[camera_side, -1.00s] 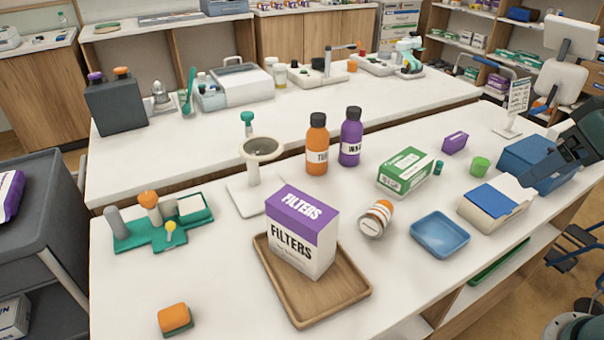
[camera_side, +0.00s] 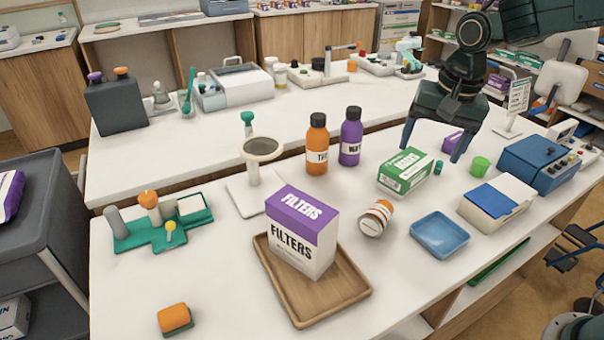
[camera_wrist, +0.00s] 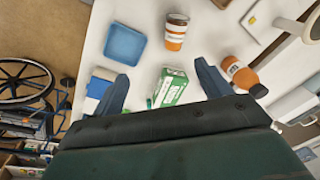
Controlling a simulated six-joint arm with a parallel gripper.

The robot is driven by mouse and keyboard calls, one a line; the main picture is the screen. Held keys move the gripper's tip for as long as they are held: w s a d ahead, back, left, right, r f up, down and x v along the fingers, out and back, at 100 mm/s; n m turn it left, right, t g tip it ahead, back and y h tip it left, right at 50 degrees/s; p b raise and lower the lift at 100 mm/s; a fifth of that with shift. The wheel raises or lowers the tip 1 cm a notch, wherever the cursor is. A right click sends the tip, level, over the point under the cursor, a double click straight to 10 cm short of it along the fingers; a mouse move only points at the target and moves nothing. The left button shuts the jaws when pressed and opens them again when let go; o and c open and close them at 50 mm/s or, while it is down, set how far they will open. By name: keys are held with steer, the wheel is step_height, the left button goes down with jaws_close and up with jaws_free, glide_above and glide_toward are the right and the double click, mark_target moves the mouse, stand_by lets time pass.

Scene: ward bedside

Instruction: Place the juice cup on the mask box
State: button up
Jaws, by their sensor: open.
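A green-and-white carton (camera_side: 404,172), which looks like the mask box, sits on the bench; its print is not clearly legible. It also shows in the wrist view (camera_wrist: 171,88). An orange-and-white cup-like container (camera_side: 376,218), perhaps the juice cup, is left of the blue tray and looks tilted or lying. It also shows in the wrist view (camera_wrist: 175,33). A small green cup (camera_side: 480,166) stands right of the carton. My gripper (camera_side: 432,154) is open and empty, pointing down above and behind the carton, whose image lies between its fingers in the wrist view (camera_wrist: 160,76).
A blue tray (camera_side: 440,250) and a white box with a blue top (camera_side: 470,211) are at right. Orange (camera_side: 317,163) and purple (camera_side: 350,150) bottles stand left of the carton. A filters box (camera_side: 318,255) stands on a wooden tray (camera_side: 345,298).

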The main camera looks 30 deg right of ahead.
mark_target(379, 209)
steer(key=w+a+f+m+g, duration=0.1)
steer(key=w+a+f+m, duration=0.1)
steer(key=w+f, duration=0.5)
step_height(379, 209, down, 2)
steer(key=shift+w+a+f+m+g, duration=0.1)
steer(key=shift+w+a+m+g, duration=0.15)
steer(key=shift+m, duration=0.65)
steer(key=shift+s+f, duration=0.1)
steer(key=shift+f, duration=4.15)
steer(key=shift+f, duration=0.1)
steer(key=shift+d+f, duration=0.1)
steer(key=shift+f, duration=2.45)
steer(key=c, duration=1.3)
